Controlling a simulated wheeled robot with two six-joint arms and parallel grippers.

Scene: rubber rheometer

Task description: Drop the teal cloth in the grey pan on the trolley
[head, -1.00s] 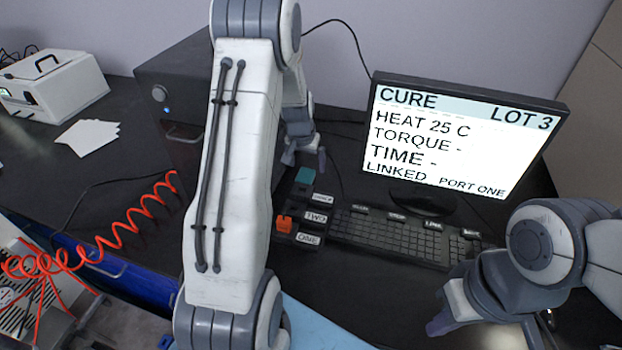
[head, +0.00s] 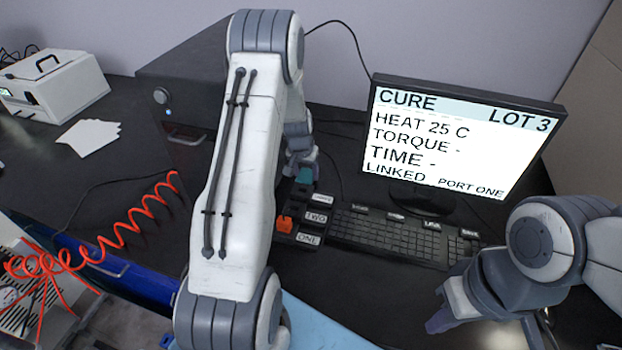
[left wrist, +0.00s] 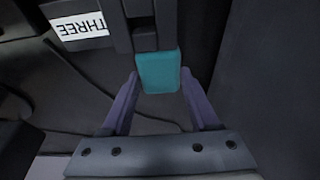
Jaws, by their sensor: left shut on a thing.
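A small teal piece (head: 305,177) is at the far end of the row of labelled slots. It looks like a block with a flat face, not plainly a cloth. My left gripper (head: 302,168) is down at it. In the left wrist view the teal piece (left wrist: 158,73) lies between the two fingers, against a dark fitting by the THREE label (left wrist: 82,25). My left gripper is shut on it. My right gripper (head: 485,325) is empty with its fingers apart at the lower right. I cannot make out a grey pan on a trolley.
The monitor (head: 460,140) is behind the keyboard. A dark box (head: 180,85) stands left of my left arm. A red coiled hose (head: 120,232) hangs at the left.

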